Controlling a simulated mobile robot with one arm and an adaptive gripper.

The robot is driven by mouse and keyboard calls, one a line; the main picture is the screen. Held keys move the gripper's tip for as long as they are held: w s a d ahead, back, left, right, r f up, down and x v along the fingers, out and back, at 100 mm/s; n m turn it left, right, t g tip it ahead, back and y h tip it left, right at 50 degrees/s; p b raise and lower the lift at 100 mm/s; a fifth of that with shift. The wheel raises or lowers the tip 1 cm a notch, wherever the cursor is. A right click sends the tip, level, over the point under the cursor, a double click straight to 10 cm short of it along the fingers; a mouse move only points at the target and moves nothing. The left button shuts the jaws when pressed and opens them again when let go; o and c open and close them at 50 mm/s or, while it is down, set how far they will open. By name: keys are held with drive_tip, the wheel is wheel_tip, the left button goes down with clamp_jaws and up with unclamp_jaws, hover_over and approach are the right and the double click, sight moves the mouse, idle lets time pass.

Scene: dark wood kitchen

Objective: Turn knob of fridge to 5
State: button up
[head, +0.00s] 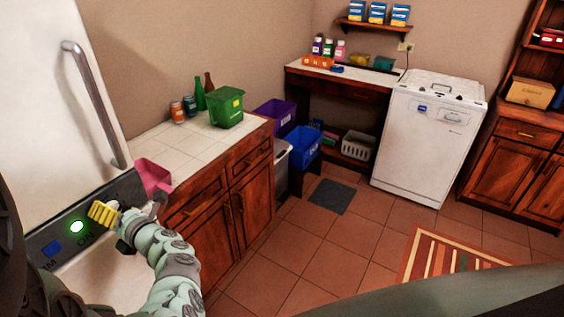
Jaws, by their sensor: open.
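The white fridge (40,90) stands at the left, with a long metal handle (95,105) on its upper door. Below is a dark slanted panel (45,240) with a blue square, faint lettering and a round white spot with a green edge (77,227). I cannot tell whether this spot is the knob, and no number can be read. My gripper (112,228) is open at the panel's right part, just right of the spot. A yellow ribbed piece (103,212) shows at its tip; I cannot tell whether it is a finger or a knob.
A pink container (153,177) is close above my gripper, near the tiled counter (160,142). The counter holds a green bin (227,108), bottles and jars. Wooden cabinets (222,215) stand right of my arm. The floor (290,245) is open toward the white dishwasher (425,140).

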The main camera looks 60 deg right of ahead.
clamp_jaws()
idle(0.4)
